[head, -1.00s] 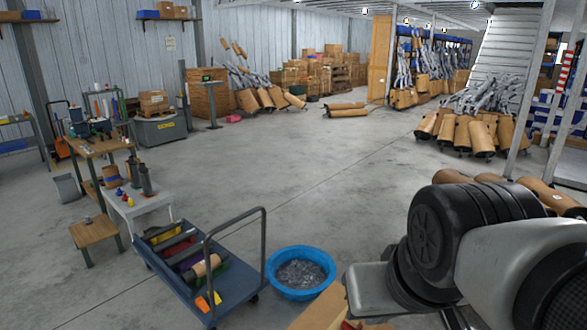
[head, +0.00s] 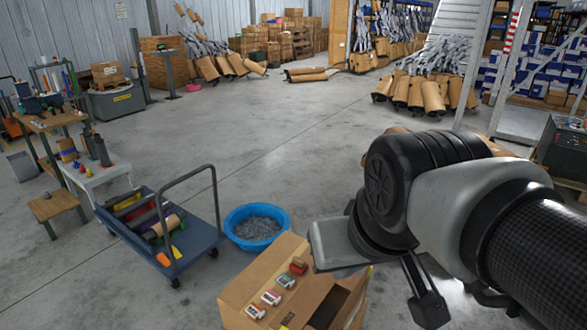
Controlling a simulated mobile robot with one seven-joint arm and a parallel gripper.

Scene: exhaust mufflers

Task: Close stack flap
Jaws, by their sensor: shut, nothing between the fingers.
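A brown cardboard box (head: 245,286) stands at the bottom middle, just left of and partly under my arm. I cannot tell which panel is the stack flap. Only a dark part of my gripper (head: 428,307) shows, below the wrist and right of the box. It is shut and holds nothing. I see no contact with the box.
A blue tub (head: 238,237) of grey metal pieces stands behind the box. A blue cart (head: 195,240) with a tall handle stands left of it. A workbench and low tables (head: 100,172) are at the left. Open concrete floor (head: 270,130) lies beyond.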

